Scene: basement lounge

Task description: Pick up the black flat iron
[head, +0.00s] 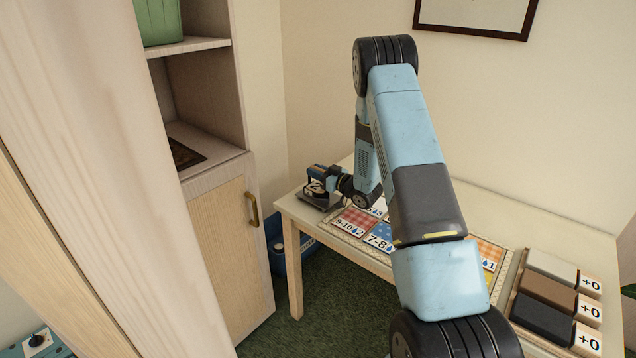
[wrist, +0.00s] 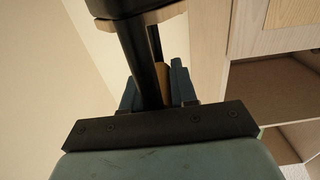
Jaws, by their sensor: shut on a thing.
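The black flat iron (head: 312,201) is at the far left corner of the pale wooden table (head: 576,228) in the head view, with its dark, flat base low over or on the tabletop. I cannot tell whether it touches the table. My gripper (head: 318,184) is at the top of the iron and shut on it, at the far end of my arm. In the wrist view my two blue fingers (wrist: 155,90) stand on either side of a narrow tan-brown piece. A black bar crosses in front and hides part of the grip there.
A board of numbered coloured tiles (head: 357,221) lies right of the iron, partly behind my arm. A tray with grey, brown and black blocks (head: 549,288) is at the table's right. A wooden cabinet (head: 228,240) stands left, with a blue bin (head: 290,262) between it and the table.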

